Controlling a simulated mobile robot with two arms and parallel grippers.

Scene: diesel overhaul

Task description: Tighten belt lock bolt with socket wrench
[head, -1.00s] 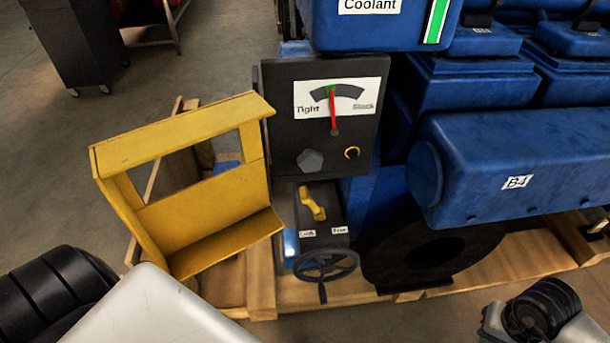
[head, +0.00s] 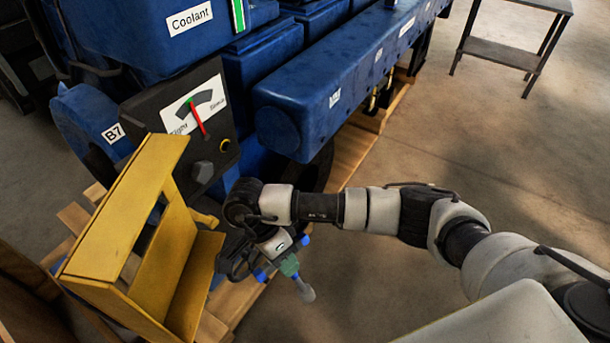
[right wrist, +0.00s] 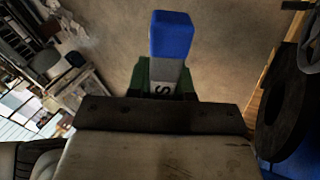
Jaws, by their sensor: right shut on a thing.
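The dark gauge panel (head: 150,108) stands on the blue engine. Its red needle (head: 197,117) points at the green mark on the dial between the Tight and Slack ends. A dark hex bolt head (head: 202,171), which looks like the belt lock bolt, sits low on the panel. My right gripper (head: 283,258) is below and right of the panel, apart from the bolt. It is shut on a green-and-grey tool (head: 290,266), apparently the socket wrench, whose grey end points down. In the right wrist view a blue-tipped finger (right wrist: 172,40) covers part of the green piece (right wrist: 142,78). My left gripper is out of view.
A yellow slotted frame (head: 120,215) stands left of the panel, close to my right gripper. Open floor (head: 470,140) lies right; a table (head: 515,50) stands behind.

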